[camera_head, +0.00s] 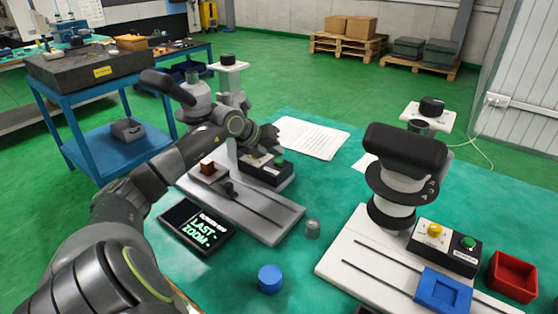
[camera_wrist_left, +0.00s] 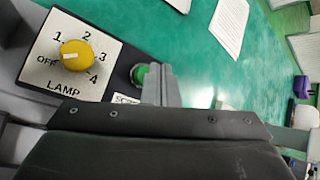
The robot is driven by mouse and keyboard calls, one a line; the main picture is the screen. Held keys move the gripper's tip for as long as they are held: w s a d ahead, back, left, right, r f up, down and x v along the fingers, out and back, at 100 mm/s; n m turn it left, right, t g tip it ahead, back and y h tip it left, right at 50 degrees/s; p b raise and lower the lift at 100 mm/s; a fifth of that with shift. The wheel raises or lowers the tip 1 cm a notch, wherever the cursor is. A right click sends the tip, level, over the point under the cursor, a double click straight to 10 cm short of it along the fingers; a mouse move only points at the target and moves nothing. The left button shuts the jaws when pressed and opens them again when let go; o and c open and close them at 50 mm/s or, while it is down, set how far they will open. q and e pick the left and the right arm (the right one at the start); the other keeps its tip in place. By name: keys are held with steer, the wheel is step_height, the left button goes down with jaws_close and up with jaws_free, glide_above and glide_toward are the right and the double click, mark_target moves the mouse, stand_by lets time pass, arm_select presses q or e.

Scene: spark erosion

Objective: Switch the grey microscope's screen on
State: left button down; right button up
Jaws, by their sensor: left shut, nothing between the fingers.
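The grey microscope (camera_head: 197,97) stands left of centre in the head view, on a pale base (camera_head: 262,219), partly hidden by my left arm. Its black control box (camera_head: 262,176) has a green button (camera_head: 280,162). In the left wrist view the box shows a yellow lamp knob (camera_wrist_left: 76,54), its white mark toward OFF, and the green button (camera_wrist_left: 138,74) beside a partly covered label starting "SC". My left gripper (camera_wrist_left: 160,85) is shut and empty, its fingertips beside the button and overlapping its edge in view; contact cannot be told. My right gripper is not in view.
A second microscope (camera_head: 402,165) with a black head stands at right, with its own control box (camera_head: 445,247). A black panel (camera_head: 197,226) reading "LAST ZOOM", a blue cylinder (camera_head: 270,278) and a small grey cylinder (camera_head: 312,229) are nearby. Paper (camera_head: 311,138) lies behind.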

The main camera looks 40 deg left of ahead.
mark_target(276, 163)
arm_select(q)
steer(key=shift+f, duration=0.1)
stand_by(0.5)
steer(key=shift+f+b, duration=0.35)
steer(key=shift+f, duration=0.05)
steer(key=shift+f, duration=0.3)
stand_by(0.4)
steer(key=shift+r+p, duration=0.3)
steer(key=shift+r, duration=0.5)
step_height(276, 163, up, 6)
steer(key=p, duration=0.3)
steer(key=shift+p, duration=0.4)
stand_by(0.3)
